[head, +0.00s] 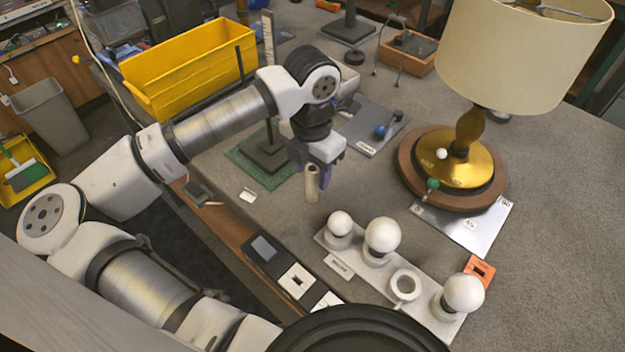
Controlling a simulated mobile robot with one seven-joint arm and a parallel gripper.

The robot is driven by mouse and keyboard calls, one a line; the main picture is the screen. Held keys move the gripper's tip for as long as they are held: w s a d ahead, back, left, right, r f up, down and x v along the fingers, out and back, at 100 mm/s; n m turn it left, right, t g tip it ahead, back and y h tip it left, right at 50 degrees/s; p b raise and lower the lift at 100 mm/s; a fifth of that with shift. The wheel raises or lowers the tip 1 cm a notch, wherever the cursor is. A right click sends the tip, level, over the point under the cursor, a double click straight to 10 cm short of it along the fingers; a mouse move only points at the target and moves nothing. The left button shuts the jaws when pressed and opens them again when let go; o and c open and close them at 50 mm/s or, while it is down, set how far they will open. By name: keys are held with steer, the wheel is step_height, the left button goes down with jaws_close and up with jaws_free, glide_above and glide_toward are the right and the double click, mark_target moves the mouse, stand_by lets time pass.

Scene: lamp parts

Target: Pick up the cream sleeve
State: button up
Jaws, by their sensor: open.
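The cream sleeve (312,187) is a small upright tube with a dark opening near its lower end. It shows directly below my gripper (314,175), in the middle of the head view. My gripper points down with its jaws open. The sleeve's top meets the gripper in this view. I cannot tell whether the fingers touch the sleeve, or whether its lower end rests on the table.
A white strip (326,237) with several white globe bulbs and a ring lies in front. A lamp with a cream shade (510,60) stands at right. A yellow bin (190,75) is behind my arm. A dark stepped block on a green mat (240,165) is left of the gripper.

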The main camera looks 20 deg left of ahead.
mark_target(312, 184)
steer(key=shift+f+p, duration=1.05)
steer(key=shift+f, duration=1.55)
jaws_close()
steer(key=shift+r, duration=0.15)
